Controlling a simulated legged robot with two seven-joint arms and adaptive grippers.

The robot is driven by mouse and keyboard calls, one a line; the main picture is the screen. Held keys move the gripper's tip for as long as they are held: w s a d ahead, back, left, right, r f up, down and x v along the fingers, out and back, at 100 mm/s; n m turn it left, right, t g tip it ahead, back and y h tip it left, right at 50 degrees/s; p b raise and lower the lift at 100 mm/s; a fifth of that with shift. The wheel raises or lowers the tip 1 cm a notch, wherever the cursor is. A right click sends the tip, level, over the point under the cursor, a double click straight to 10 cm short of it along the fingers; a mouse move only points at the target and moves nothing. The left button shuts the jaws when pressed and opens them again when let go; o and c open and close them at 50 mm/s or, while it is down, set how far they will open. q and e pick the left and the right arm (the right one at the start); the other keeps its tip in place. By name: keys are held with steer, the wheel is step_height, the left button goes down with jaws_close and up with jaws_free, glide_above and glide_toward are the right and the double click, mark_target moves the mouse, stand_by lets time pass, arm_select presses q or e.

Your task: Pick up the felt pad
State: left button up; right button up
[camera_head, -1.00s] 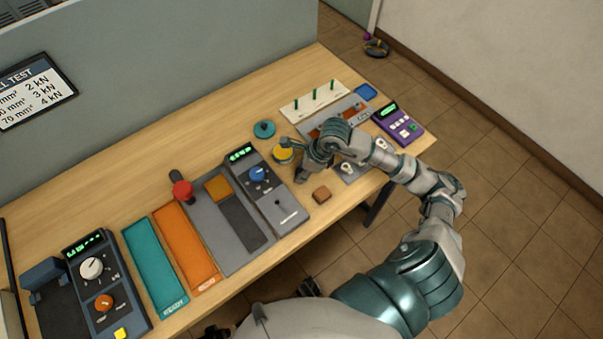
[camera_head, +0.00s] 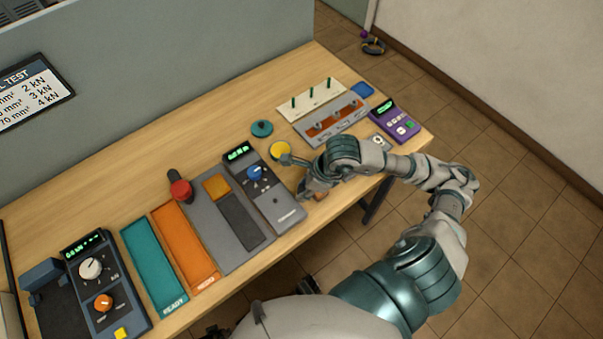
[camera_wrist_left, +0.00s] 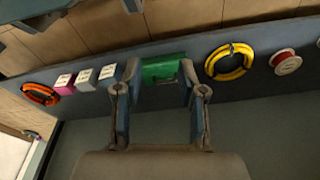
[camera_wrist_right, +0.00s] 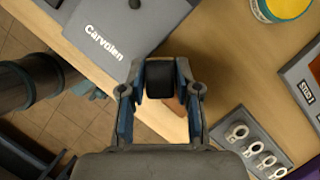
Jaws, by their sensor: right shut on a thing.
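The felt pad (camera_head: 320,195) is a small brown block near the front edge of the bench, mostly hidden behind my right gripper (camera_head: 309,189) in the head view. In the right wrist view my right gripper (camera_wrist_right: 160,85) is shut on the pad, with a black face (camera_wrist_right: 160,80) between the fingertips and a brown part (camera_wrist_right: 176,106) below it. Whether it touches the bench I cannot tell. My left gripper (camera_wrist_left: 158,75) is open, with a green box (camera_wrist_left: 163,69) in the background between its fingers.
A grey tester with a blue knob (camera_head: 256,173) stands just left of the right gripper. A yellow-topped round tin (camera_head: 280,149) and a teal disc (camera_head: 262,129) lie behind it.

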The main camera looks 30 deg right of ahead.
arm_select(q)
steer(key=s+a+f+p, duration=0.1)
steer(key=s+f+p, duration=0.3)
steer(key=s+f, duration=0.35)
arm_select(e)
steer(key=shift+s+a+r, duration=0.25)
steer(key=shift+s, duration=0.3)
steer(key=shift+s+a+r, duration=0.2)
steer(key=shift+s, duration=0.35)
steer(key=s+p, duration=0.1)
steer(key=p, duration=0.2)
steer(key=s+a+p, duration=0.1)
steer(key=p, duration=0.2)
steer(key=shift+s+r, duration=0.1)
steer(key=shift+s, duration=0.05)
steer(key=shift+s+a+p, duration=0.4)
steer(key=shift+s+p, duration=0.4)
steer(key=shift+p, duration=0.25)
steer(key=shift+s+a+p, duration=0.15)
steer(key=shift+s+p, duration=0.2)
arm_select(q)
steer(key=s+a+g, duration=0.1)
steer(key=s+a, duration=0.1)
steer(key=s, duration=0.8)
steer(key=shift+a+r, duration=0.2)
steer(key=shift+r, duration=0.25)
arm_select(e)
steer(key=shift+s, duration=0.1)
steer(key=shift+o, duration=0.5)
steer(key=shift+c, duration=0.8)
